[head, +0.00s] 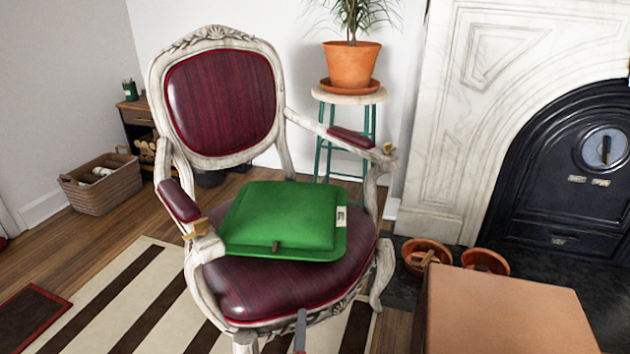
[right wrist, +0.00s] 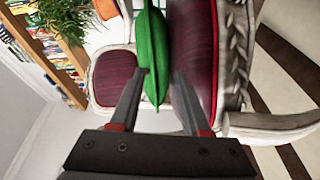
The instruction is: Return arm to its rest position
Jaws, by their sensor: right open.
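My right gripper (head: 300,330) shows only as a narrow grey finger at the bottom edge of the head view, by the front of the chair seat. In the right wrist view my right gripper (right wrist: 160,74) has two fingers spread apart, with nothing seen held. The green cushion (head: 280,215) lies flat on the dark red seat (head: 270,285) of the ornate chair. It also shows in the right wrist view (right wrist: 153,45) beyond and between the fingers, and touch cannot be told. My left gripper is not in view.
The chair's right armrest (head: 352,138) and left armrest (head: 178,200) flank the seat. A brown box-like top (head: 510,310) stands at lower right. Terracotta pots (head: 485,261) sit by the fireplace. A potted plant (head: 351,64) stands on a stool behind. Striped rug floor lies at left.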

